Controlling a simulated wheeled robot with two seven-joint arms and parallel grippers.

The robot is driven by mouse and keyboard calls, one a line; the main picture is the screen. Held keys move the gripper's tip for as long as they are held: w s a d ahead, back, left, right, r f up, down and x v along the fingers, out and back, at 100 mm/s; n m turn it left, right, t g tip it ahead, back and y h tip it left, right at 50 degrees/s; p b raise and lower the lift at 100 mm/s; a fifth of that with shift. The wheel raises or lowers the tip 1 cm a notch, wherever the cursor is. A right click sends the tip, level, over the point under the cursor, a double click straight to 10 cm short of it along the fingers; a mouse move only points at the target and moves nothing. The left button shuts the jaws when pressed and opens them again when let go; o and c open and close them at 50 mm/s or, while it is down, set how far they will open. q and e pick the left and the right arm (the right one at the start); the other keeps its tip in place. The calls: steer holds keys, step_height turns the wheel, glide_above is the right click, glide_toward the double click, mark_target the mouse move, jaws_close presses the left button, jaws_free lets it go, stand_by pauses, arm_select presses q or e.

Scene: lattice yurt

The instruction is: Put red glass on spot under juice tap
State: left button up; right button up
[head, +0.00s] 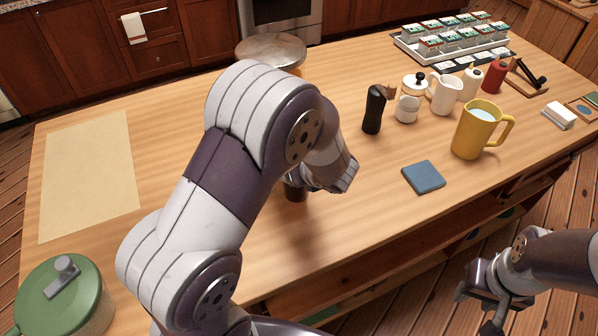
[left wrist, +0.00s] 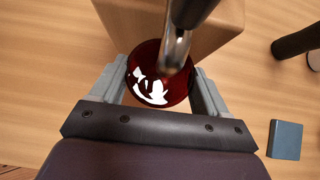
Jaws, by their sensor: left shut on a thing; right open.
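The red glass (left wrist: 150,92) shows in the left wrist view, seen from above between the fingers of my left gripper (left wrist: 160,82), which is shut on it. The metal juice tap (left wrist: 177,45) hangs over the glass's far part in that view, in front of a light wooden block (left wrist: 222,30). The spot under the tap is hidden, and I cannot tell whether the glass touches a surface. In the head view my left arm hides the glass and most of the round-lidded dispenser (head: 270,48). My right gripper (head: 490,312) is open and empty, off the table's front edge.
A blue coaster (head: 423,177), yellow mug (head: 478,130) and black pepper mill (head: 373,110) stand right of my left arm. White jugs (head: 443,94) and a pod rack (head: 455,40) are behind. A green pot (head: 65,295) is front left. The tabletop beside the beige mat (head: 90,175) is clear.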

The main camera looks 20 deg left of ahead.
arm_select(q)
step_height(320, 180, down, 2)
steer(key=shift+s+f, duration=0.1)
steer(key=shift+w+f, duration=0.2)
steer(key=shift+f, duration=0.15)
steer(key=shift+s, duration=0.1)
